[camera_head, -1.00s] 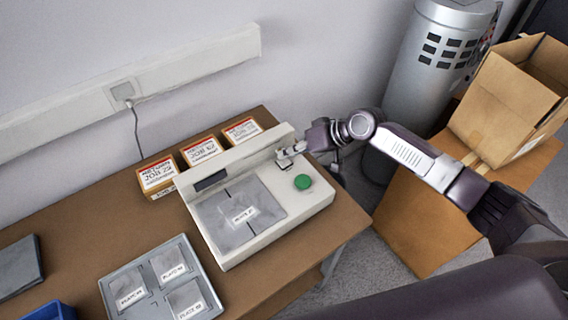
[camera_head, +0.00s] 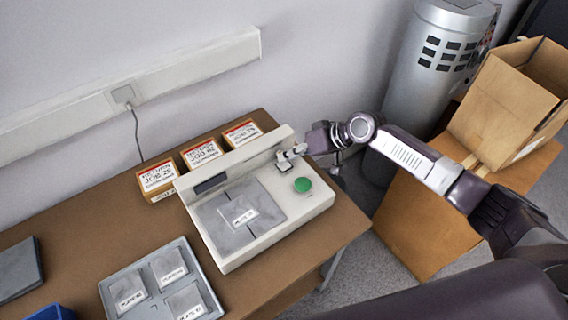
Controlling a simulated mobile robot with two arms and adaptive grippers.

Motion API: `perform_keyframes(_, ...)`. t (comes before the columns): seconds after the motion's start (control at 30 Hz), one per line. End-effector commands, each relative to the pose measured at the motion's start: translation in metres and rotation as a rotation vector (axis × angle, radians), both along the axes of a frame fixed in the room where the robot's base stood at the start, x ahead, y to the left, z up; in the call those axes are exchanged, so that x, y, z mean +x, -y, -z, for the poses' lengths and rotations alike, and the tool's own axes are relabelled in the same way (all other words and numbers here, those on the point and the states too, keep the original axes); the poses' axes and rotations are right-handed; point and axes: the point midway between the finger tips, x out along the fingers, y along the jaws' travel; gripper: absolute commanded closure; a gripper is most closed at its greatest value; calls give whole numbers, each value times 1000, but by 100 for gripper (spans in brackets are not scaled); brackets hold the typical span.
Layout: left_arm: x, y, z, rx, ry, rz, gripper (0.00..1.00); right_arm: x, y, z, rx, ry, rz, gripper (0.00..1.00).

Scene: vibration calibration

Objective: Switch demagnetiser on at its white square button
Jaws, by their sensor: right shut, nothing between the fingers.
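The demagnetiser (camera_head: 290,218) is a white box on the brown table, with a raised back panel and a dark display (camera_head: 210,184). A grey labelled plate (camera_head: 238,214) lies on its top. A round green button (camera_head: 302,185) sits at its right side. My right gripper (camera_head: 287,163) is shut and empty, at the right end of the raised panel, behind and left of the green button. Its fingertips are over or at the machine's top; the white square button is not clearly visible and may be hidden under them. My left gripper is not in view.
Several labelled return boxes (camera_head: 200,152) stand behind the demagnetiser. A grey tray (camera_head: 205,275) with labelled plates is at the front left. A blue bin (camera_head: 52,312) is at the lower left edge. A cardboard box (camera_head: 500,105) and a metal cylinder (camera_head: 425,75) stand at the right.

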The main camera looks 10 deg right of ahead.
Motion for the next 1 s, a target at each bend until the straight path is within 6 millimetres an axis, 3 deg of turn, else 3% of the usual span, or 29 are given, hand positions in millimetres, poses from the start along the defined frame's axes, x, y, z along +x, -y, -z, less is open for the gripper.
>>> perform_keyframes(1.0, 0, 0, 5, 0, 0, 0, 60, 0, 0, 10, 0, 0, 0, 100)
